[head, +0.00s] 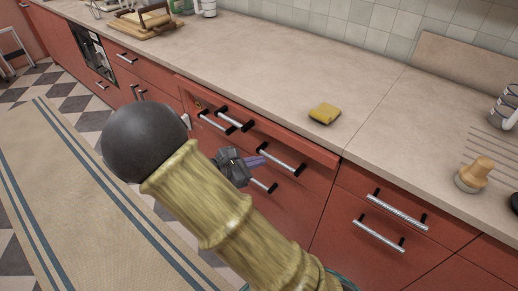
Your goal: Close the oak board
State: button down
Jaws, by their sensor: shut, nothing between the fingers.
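No part in view is plainly an oak board that closes. A wooden board-like piece with a raised handle (145,20) lies on the counter at the far back left. Below the counter, a red drawer front (310,153) with bar handles seems to stand slightly proud of the cabinet; how far cannot be told. My gripper (259,161) is shut and empty, its purple fingers close in front of the red drawer fronts near a handle (281,161). Whether it touches them cannot be told. My arm hides part of the lower fronts.
A yellow sponge (324,113) lies on the beige counter (270,65). A wooden-handled brush (476,174) stands at the right, near a striped jar (505,108). A striped rug (75,195) covers the floor at the left. An oven (93,52) is at the back left.

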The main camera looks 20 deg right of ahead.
aim_at(265, 128)
jog(key=w+a+f+n+t+h+b, duration=0.1)
jog(key=w+a+n+t+b, duration=0.1)
jog(key=w+a+n+t, duration=0.2)
jog(key=a+n+t, duration=0.1)
jog(key=a+t, duration=0.1)
jog(key=a, duration=0.1)
jog(key=shift+w+f+b, duration=0.2)
jog(key=shift+w+b, duration=0.1)
jog(key=shift+w, duration=0.1)
jog(key=b+x, duration=0.1)
jog(key=x, duration=1.3)
